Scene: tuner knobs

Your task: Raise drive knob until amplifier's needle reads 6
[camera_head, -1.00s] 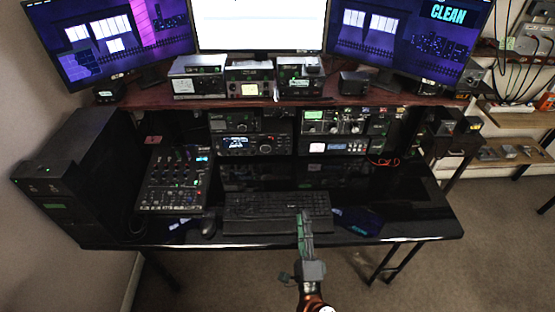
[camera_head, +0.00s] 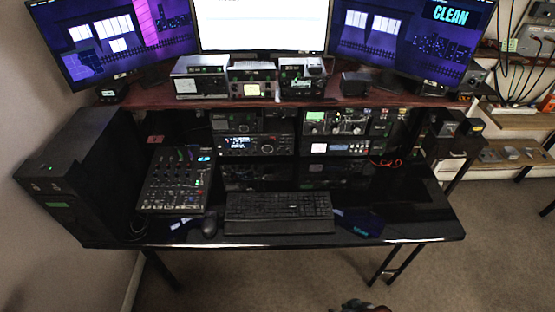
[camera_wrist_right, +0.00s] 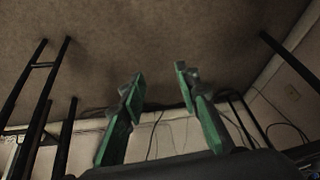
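Several radio units stand on and under the red-brown shelf. One shelf unit has a small pale lit meter (camera_head: 251,89). Under the shelf, a unit with a green display and several knobs (camera_head: 348,122) sits above a unit with a white panel (camera_head: 335,147). I cannot tell which is the amplifier; the drive knob and needle reading are too small to make out. My right gripper (camera_wrist_right: 158,88) shows in the right wrist view with its two green fingers apart and nothing between them. It is out of the head view. My left gripper is not in view.
A keyboard (camera_head: 278,214), mouse (camera_head: 209,225) and mixer (camera_head: 176,180) lie on the glossy black desk (camera_head: 415,205). A black case (camera_head: 75,175) stands at left. The desk's right part is clear. Desk legs (camera_wrist_right: 62,115) and carpet show in the wrist view.

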